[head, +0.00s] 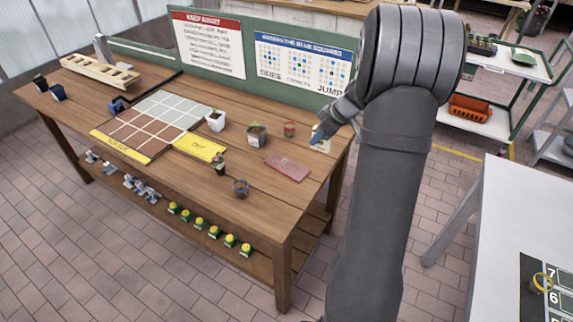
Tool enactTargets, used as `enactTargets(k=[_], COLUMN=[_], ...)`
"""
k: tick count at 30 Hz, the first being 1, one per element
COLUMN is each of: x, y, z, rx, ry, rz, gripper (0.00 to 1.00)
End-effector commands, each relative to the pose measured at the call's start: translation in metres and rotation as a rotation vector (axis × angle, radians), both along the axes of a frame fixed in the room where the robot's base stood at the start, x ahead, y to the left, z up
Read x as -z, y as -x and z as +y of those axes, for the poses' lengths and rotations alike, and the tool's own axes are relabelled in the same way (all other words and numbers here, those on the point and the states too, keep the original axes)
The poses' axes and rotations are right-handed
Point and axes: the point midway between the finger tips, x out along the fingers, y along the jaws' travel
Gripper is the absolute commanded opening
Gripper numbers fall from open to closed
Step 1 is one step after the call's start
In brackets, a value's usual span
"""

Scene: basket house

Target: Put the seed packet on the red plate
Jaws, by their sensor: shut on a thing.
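The red plate (288,167) is a flat reddish rectangle on the wooden bench near its right end, with nothing on it. My gripper (320,136) is at the right end of the bench, behind and to the right of the plate. It is shut on a small pale thing, which looks like the seed packet (320,146). The packet is small and partly hidden by the fingers. I cannot tell whether it touches the bench top.
A small reddish pot (289,129) stands just left of my gripper. A dark pot with a plant (257,135), a white pot (215,120) and a bluish pot (240,187) stand around the plate. A green backboard (270,82) rises behind the bench.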

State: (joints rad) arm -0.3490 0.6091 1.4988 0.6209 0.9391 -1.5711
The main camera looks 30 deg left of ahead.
Motion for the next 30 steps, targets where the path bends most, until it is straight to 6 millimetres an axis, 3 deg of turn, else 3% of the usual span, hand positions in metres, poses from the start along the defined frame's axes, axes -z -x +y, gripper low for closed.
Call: enactTargets(k=[5, 12, 18, 23, 30], x=[0.015, 0.048, 0.067, 0.073, 0.104], y=[0.006, 0.013, 0.016, 0.017, 0.017], z=[0.018, 0.074, 0.105, 0.112, 0.112], rx=[-0.004, -0.005, -0.002, 0.0, 0.001], ry=[0.001, 0.001, 0.001, 0.0, 0.002], rz=[0.002, 0.003, 0.001, 0.002, 0.004], gripper=[0.01, 0.01, 0.01, 0.01, 0.01])
